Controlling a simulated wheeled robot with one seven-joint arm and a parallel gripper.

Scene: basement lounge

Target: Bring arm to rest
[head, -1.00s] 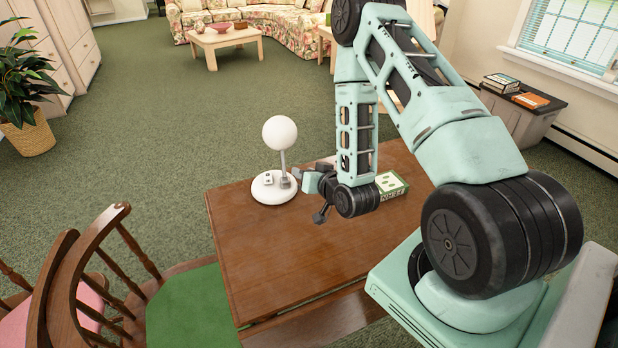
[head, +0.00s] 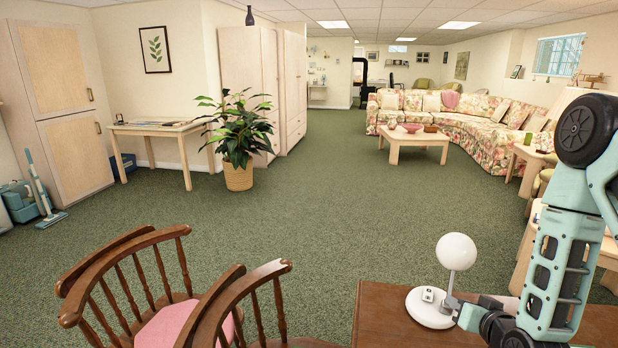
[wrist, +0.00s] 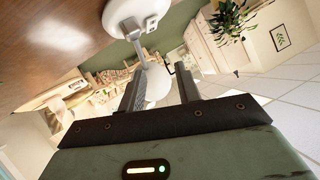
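My gripper (head: 458,306) is low over the brown wooden table (head: 392,312), at the lower right of the head view, close to a white lamp (head: 456,252). The lamp stands upright, with a round globe, a thin grey stem and a round white base. In the wrist view my gripper (wrist: 160,70) has its two dark fingers apart, with no object clearly held. The lamp's globe (wrist: 158,88) shows between and beyond the fingers, and its base (wrist: 133,14) lies above them. I cannot tell whether a finger touches the lamp. My arm hides part of the tabletop.
Wooden chairs (head: 150,275) stand left of the table. A potted plant (head: 238,135), a small desk (head: 158,128) and cabinets are farther back. A coffee table (head: 415,138) and floral sofa (head: 470,120) are at the back right. Open green carpet (head: 330,200) lies between.

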